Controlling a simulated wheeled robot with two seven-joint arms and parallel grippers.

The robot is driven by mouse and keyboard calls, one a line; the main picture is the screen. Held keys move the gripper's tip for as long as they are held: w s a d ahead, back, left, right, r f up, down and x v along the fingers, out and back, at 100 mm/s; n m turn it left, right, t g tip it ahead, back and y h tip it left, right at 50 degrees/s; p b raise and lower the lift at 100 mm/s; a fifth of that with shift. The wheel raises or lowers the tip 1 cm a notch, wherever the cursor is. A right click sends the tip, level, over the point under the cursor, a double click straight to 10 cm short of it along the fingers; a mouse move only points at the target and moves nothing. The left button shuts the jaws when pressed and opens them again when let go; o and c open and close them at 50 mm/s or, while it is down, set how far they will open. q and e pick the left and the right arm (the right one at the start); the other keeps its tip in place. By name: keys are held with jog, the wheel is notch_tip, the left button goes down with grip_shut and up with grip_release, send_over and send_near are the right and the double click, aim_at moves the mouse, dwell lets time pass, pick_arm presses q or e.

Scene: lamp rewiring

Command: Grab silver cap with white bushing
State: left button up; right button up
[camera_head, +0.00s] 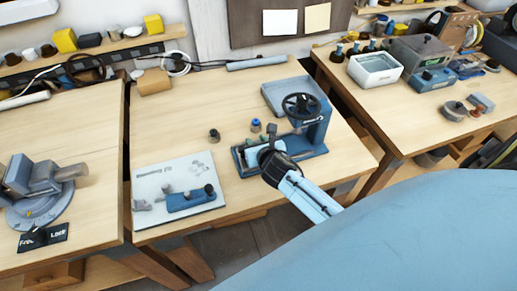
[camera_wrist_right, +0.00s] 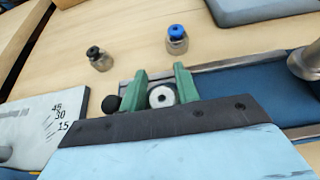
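A round piece with a white ring and dark centre, apparently the silver cap with white bushing (camera_wrist_right: 162,97), shows between the green fingers of my right gripper (camera_wrist_right: 160,70) in the right wrist view. The fingers are open, with gaps on both sides of it. Its lower edge is hidden behind the gripper body. In the head view, my right gripper (camera_head: 266,149) is over the base of the blue press (camera_head: 312,128), and the cap cannot be made out. My left gripper is not in view.
A dark-topped silver cap (camera_wrist_right: 100,59) and a blue-topped silver cap (camera_wrist_right: 176,40) stand on the wood beyond the fingers. A dark ball knob (camera_wrist_right: 111,103) is just left of the left finger. A white board (camera_head: 160,182) with a blue fixture (camera_head: 190,200) lies to the left.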

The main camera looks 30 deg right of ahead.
jog(key=c, duration=0.3)
jog(key=shift+f, duration=0.1)
grip_shut()
notch_tip(320, 180, up, 9)
jog(key=shift+f+p, duration=0.1)
jog(key=shift+p, duration=1)
jog(key=shift+r, duration=0.65)
jog(key=o, duration=1.6)
grip_release()
jog(key=shift+o, duration=0.2)
